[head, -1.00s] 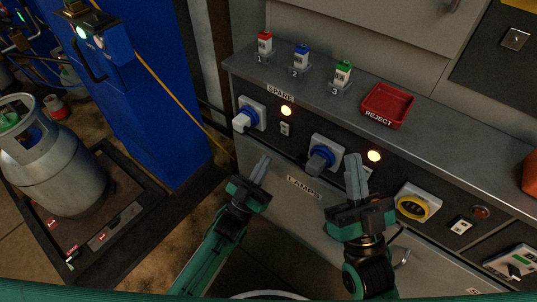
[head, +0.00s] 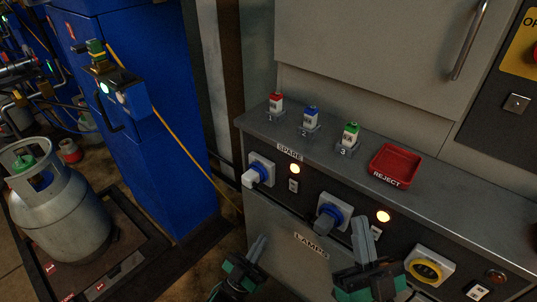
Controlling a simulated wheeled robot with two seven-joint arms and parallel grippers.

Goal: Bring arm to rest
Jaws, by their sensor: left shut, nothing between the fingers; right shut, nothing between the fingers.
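My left gripper (head: 258,249) is at the lower middle of the head view, in front of the grey panel, left of the LAMPS label. Its fingers are shut and empty. My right gripper (head: 363,241) is to its right, pointing up in front of the panel, between the middle blue socket and the yellow-ringed socket. Its fingers are shut and empty. Neither appears to hold anything; most of both arms is cut off by the bottom edge.
On the ledge stand red (head: 276,104), blue (head: 310,117) and green (head: 350,133) topped blocks and a red REJECT tray (head: 395,166). A gas cylinder (head: 60,215) stands left.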

